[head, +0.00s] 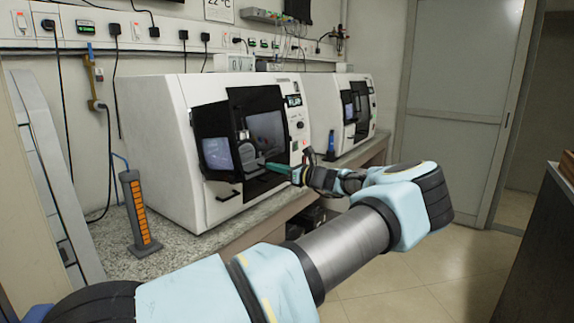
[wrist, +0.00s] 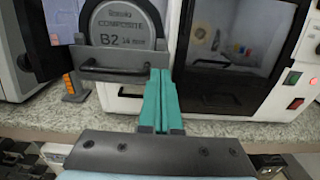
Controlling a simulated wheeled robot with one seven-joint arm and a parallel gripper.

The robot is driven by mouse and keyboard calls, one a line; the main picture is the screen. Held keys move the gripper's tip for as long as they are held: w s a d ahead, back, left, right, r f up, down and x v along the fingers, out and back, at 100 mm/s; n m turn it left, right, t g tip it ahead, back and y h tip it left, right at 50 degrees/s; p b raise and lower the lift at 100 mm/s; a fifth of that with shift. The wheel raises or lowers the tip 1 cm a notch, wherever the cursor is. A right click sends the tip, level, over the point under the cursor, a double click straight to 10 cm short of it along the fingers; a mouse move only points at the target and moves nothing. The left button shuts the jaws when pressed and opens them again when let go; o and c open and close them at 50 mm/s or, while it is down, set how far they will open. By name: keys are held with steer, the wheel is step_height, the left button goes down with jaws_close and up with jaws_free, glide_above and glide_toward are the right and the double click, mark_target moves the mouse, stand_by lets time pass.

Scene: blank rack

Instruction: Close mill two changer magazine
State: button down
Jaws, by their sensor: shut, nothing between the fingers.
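The near white mill (head: 160,150) has a dark front with a window. A grey changer magazine holding a round disc marked "COMPOSITE B2 14 mm" (wrist: 122,30) shows at the left of the wrist view, with a dark bar handle (wrist: 112,74) across its front. The magazine also shows small at the mill's front in the head view (head: 245,150), seemingly standing out from it. My gripper (wrist: 160,76) has its teal fingers together and empty, at the right end of the handle. I cannot tell whether they touch. In the head view my gripper (head: 266,165) is before the mill's front.
A second white mill (head: 322,105) stands farther along the granite bench (head: 180,247). An orange-slotted rack (head: 139,212) stands on the bench at left. A dark window (wrist: 235,45) lies right of my fingers. The floor (head: 440,265) at right is clear.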

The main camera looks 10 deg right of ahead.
steer(key=shift+p+x, duration=0.3)
steer(key=shift+x, duration=0.75)
steer(key=shift+a, duration=0.1)
steer(key=b+x, duration=0.5)
steer(key=x, duration=1.4)
steer(key=shift+a+b, duration=0.15)
steer(key=shift+b, duration=0.15)
steer(key=shift+w+a, duration=0.3)
steer(key=shift+w, duration=0.05)
steer(key=shift+w+a+r, duration=0.1)
steer(key=shift+r, duration=0.05)
steer(key=shift+a+r, duration=0.1)
steer(key=shift+r, duration=0.05)
